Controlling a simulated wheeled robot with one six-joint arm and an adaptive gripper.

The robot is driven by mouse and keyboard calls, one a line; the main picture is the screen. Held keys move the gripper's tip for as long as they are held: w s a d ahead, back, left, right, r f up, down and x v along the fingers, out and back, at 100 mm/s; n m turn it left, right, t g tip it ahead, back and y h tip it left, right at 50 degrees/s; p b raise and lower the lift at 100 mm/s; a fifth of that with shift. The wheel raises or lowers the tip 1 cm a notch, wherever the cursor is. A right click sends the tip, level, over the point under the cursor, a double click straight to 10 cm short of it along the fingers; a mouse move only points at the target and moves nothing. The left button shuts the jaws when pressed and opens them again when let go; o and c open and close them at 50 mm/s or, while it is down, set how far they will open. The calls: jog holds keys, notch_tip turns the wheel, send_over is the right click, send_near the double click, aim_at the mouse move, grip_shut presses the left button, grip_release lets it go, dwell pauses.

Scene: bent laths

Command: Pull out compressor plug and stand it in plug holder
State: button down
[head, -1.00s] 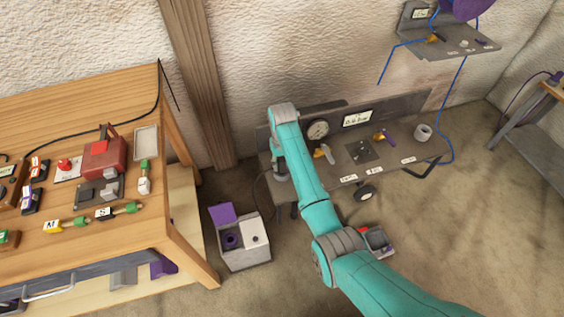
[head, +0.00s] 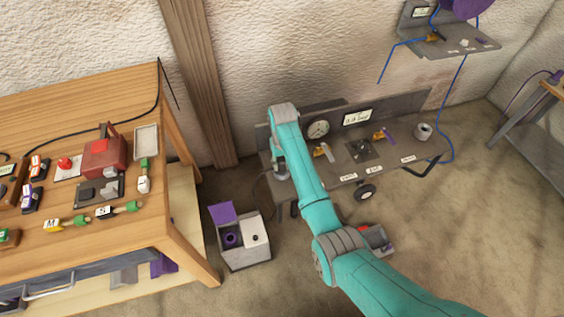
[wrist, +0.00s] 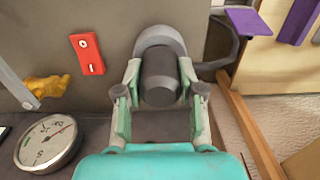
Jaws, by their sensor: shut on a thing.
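In the wrist view the compressor plug (wrist: 159,82) is a dark grey cylinder. My gripper (wrist: 160,74) is shut on it, with one green-grey finger on each side. A lighter grey rounded collar (wrist: 157,36) is right behind the plug, against the grey panel. I cannot tell whether the plug is seated in it or clear. A dark cable (wrist: 216,65) runs off to the right. In the head view my gripper (head: 282,172) is at the bench's left end, its fingers mostly hidden by my arm. I cannot tell which thing is the plug holder.
The grey bench (head: 330,172) carries a gauge (head: 318,128), a dark square plate (head: 361,150) and a grey ring-shaped piece (head: 423,131). A red switch (wrist: 88,54) is left of the plug. A white box (head: 241,240) stands on the floor. A wooden table (head: 100,215) is at left.

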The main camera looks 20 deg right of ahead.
jog(key=shift+f, duration=0.2)
dwell(0.3)
jog(key=c, duration=0.6)
grip_release()
jog(key=shift+c, duration=0.2)
jog(key=shift+o, duration=0.3)
jog(key=o, duration=0.4)
jog(key=shift+r, duration=0.1)
jog(key=shift+r, duration=3.65)
